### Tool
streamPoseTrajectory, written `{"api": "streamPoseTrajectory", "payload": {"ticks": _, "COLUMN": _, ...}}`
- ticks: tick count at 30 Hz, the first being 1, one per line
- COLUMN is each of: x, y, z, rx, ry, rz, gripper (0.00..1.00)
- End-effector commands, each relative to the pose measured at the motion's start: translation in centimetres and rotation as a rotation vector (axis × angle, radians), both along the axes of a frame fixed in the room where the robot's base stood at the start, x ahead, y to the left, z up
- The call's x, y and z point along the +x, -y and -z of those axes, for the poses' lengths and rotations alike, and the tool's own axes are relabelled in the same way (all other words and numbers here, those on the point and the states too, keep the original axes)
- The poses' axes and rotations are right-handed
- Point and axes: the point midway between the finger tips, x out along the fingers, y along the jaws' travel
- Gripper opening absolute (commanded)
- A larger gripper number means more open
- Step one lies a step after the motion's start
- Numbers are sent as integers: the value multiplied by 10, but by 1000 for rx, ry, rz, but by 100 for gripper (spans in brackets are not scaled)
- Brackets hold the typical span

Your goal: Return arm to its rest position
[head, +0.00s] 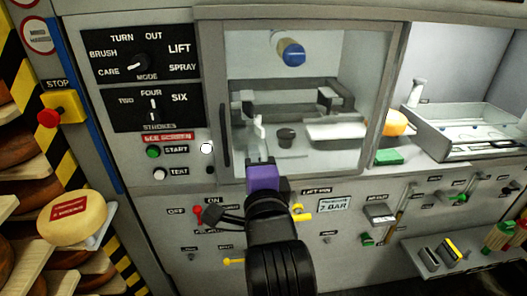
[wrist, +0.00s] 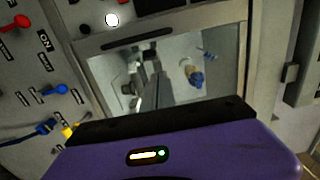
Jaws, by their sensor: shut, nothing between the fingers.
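My arm (head: 278,258) reaches up from the bottom of the head view, in front of the machine's lower panel. My gripper (head: 257,122), with its purple body (head: 263,179), is raised before the glass window (head: 345,130) of the closed-in chamber. Its fingers are shut with nothing held. In the wrist view the purple body (wrist: 170,150) fills the bottom and the window lies beyond it.
The machine's panel has knobs (head: 152,109), lit buttons and levers (head: 302,214) close around my arm. Left are a yellow cheese wheel (head: 72,218), shelves of brown wheels and a red stop button (head: 48,118). A tray (head: 455,148) is at right.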

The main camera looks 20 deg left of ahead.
Motion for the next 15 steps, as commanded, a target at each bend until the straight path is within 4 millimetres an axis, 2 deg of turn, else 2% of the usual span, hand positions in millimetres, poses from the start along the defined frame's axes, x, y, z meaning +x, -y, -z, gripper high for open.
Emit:
{"api": "streamPoseTrajectory", "payload": {"ticks": 8, "x": -2, "y": 0, "z": -5, "rx": -70, "ry": 60, "rz": -1, "gripper": 0}}
{"api": "streamPoseTrajectory", "payload": {"ticks": 13, "x": -11, "y": 1, "z": -40, "rx": -189, "ry": 255, "rz": 2, "gripper": 0}}
{"api": "streamPoseTrajectory", "payload": {"ticks": 15, "x": -20, "y": 2, "z": -44, "rx": -253, "ry": 336, "rz": 3, "gripper": 0}}
